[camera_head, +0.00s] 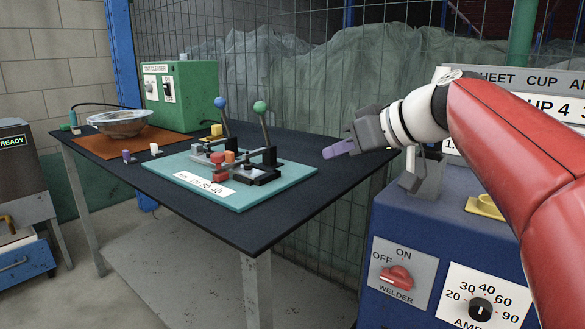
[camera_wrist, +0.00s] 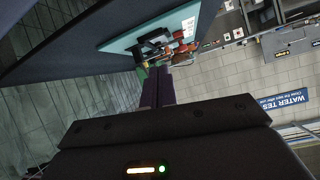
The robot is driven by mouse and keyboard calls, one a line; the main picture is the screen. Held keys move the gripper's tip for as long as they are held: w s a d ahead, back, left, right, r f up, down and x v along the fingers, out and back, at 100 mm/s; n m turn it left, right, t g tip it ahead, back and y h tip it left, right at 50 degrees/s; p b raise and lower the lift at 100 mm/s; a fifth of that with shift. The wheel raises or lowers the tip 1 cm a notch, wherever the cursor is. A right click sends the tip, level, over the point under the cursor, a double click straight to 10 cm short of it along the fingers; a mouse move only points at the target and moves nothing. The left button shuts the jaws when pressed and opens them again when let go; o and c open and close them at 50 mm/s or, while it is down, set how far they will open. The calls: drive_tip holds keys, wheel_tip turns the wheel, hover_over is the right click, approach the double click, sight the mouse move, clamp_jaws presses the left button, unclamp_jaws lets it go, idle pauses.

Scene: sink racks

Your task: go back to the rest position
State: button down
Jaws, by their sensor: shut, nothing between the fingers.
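My gripper (camera_head: 338,149) is at the end of my red and white arm, in the upper middle of the head view. It is held in the air by the table's right edge, beside the blue welder cabinet. Its purple fingers point left and are shut with nothing between them. In the wrist view the fingers (camera_wrist: 157,88) are together, pointing toward the teal board with its clamps. My gripper touches nothing that I can see.
A dark table (camera_head: 240,237) holds a teal board (camera_head: 285,176) with clamps, a metal bowl (camera_head: 119,122) and a green box (camera_head: 182,95). The blue welder cabinet (camera_head: 440,240) stands at right, under my arm. Wire mesh (camera_head: 300,60) rises behind the table.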

drive_tip(key=s+d+f+m+g+h+b, duration=0.1)
drive_tip(key=s+d+f+m+h, duration=0.1)
drive_tip(key=s+f, duration=0.5)
drive_tip(key=s+d+f+m+h+b, duration=0.1)
drive_tip(key=s+d+f+m+h, duration=0.2)
drive_tip(key=s+f, duration=0.5)
drive_tip(key=s+d+f+m+g+h+b, duration=0.1)
drive_tip(key=s+f, duration=0.6)
drive_tip(key=f, duration=0.9)
drive_tip(key=d+m+h, duration=0.1)
drive_tip(key=m+h, duration=0.1)
drive_tip(key=h, duration=0.1)
drive_tip(key=shift+s+d+g, duration=0.2)
drive_tip(key=shift+s+g, duration=0.1)
drive_tip(key=shift+s, duration=0.05)
drive_tip(key=shift+f, duration=0.1)
